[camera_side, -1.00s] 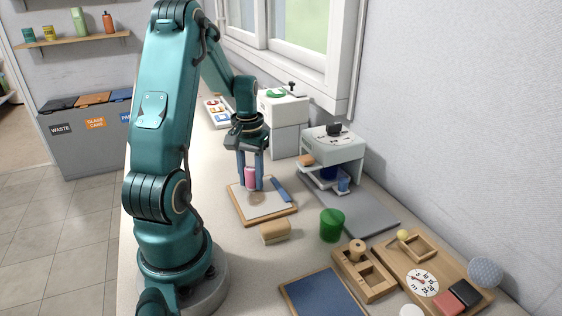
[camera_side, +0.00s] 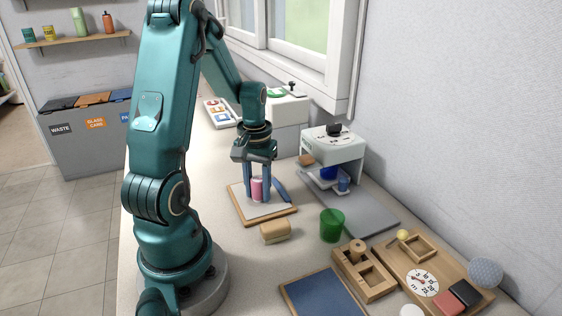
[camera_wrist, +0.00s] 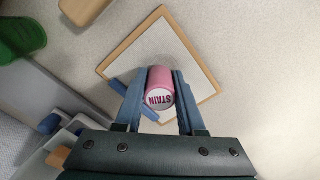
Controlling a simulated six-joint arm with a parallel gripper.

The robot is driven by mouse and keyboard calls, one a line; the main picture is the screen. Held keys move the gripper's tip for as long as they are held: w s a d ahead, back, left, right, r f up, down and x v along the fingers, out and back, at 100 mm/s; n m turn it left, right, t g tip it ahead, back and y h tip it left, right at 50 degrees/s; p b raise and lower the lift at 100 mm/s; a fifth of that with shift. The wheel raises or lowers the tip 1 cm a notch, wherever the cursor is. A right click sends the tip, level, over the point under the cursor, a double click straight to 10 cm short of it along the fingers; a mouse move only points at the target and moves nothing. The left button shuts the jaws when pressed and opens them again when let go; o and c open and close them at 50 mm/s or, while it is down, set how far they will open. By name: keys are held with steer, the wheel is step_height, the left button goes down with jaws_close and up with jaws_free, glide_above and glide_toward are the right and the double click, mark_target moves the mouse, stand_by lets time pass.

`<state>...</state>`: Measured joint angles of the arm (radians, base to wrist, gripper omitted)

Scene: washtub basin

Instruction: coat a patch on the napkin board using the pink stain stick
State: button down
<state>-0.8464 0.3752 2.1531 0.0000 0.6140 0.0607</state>
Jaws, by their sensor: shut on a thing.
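My gripper (camera_side: 258,188) is shut on the pink stain stick (camera_side: 257,189), which stands upright between the two blue fingers. In the wrist view the stick's white end with the letters STAIN (camera_wrist: 158,98) faces the camera. The napkin board (camera_side: 262,214), a white sheet in a wooden frame, lies flat on the counter beneath the stick. In the wrist view, a faint roundish patch (camera_wrist: 172,52) shows on the white sheet beside the stick. I cannot tell whether the stick's lower end touches the sheet.
A blue flat-handled thing (camera_side: 281,190) lies at the board's right edge. A sponge-like block (camera_side: 275,232) and a green cup (camera_side: 332,225) stand nearer the camera. A white machine (camera_side: 333,150) stands right, with a grey mat (camera_side: 362,212) before it.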

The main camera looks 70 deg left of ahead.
steer(key=shift+a, duration=2.75)
step_height(320, 180, up, 8)
steer(key=shift+d, duration=0.1)
steer(key=w+d+r+m, duration=0.3)
steer(key=d+m, duration=0.1)
steer(key=d, duration=0.6)
steer(key=w+d+r+m, duration=0.3)
steer(key=d+r+m, duration=0.1)
steer(key=d, duration=0.6)
steer(key=shift+w+r+m, duration=0.15)
steer(key=shift+r+m, duration=0.05)
steer(key=shift+m, duration=0.3)
steer(key=shift+d, duration=0.1)
